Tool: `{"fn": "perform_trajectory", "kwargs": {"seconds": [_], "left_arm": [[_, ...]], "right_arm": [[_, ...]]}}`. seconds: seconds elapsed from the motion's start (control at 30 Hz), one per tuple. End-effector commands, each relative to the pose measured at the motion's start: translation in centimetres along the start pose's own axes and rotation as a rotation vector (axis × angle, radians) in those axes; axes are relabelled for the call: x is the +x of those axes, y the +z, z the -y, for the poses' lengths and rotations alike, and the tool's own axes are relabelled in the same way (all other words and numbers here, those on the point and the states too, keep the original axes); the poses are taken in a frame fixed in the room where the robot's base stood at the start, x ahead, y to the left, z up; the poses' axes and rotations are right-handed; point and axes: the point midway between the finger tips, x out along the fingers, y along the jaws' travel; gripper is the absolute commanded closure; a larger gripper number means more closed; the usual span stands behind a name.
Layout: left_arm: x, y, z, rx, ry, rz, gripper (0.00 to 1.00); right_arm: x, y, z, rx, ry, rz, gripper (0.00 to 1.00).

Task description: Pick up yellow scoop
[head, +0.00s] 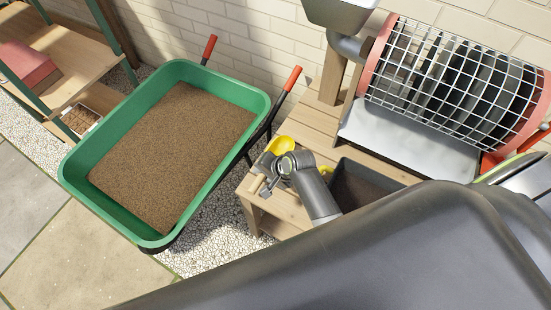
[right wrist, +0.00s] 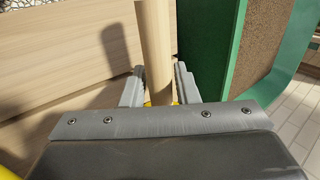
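The yellow scoop (head: 281,145) is at the left end of the wooden bench (head: 286,208), partly hidden behind my right wrist. My right gripper (head: 264,182) is at the scoop, beside the wheelbarrow. In the right wrist view, a round pale wooden handle (right wrist: 157,45) stands between the two fingers of my right gripper (right wrist: 160,82) and fills the gap. A bit of yellow shows at its base, and more yellow at the lower left corner. The gripper looks shut on this handle. My left gripper is not in view.
A wire-mesh drum (head: 450,75) stands behind. A wooden shelf (head: 75,55) is at the far left.

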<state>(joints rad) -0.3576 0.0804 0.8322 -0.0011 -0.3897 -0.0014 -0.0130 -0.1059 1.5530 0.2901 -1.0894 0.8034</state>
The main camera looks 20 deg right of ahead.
Motion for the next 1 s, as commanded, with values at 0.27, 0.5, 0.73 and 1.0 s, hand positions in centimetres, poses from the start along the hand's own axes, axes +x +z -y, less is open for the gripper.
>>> {"fn": "perform_trajectory", "kwargs": {"seconds": [0.27, 0.5, 0.73, 1.0], "left_arm": [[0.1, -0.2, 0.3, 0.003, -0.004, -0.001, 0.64], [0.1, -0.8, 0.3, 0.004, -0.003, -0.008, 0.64], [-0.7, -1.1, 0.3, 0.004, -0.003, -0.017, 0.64], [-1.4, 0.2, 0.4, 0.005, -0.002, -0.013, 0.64]], "right_arm": [[0.0, 0.0, 0.0, 0.0, 0.001, 0.0, 1.0], [-0.1, 0.0, 0.0, -0.001, -0.001, -0.001, 1.0], [-2.0, -0.1, 1.4, -0.001, -0.004, -0.002, 1.0], [-6.5, -0.1, 4.4, -0.001, -0.003, -0.002, 1.0]]}}
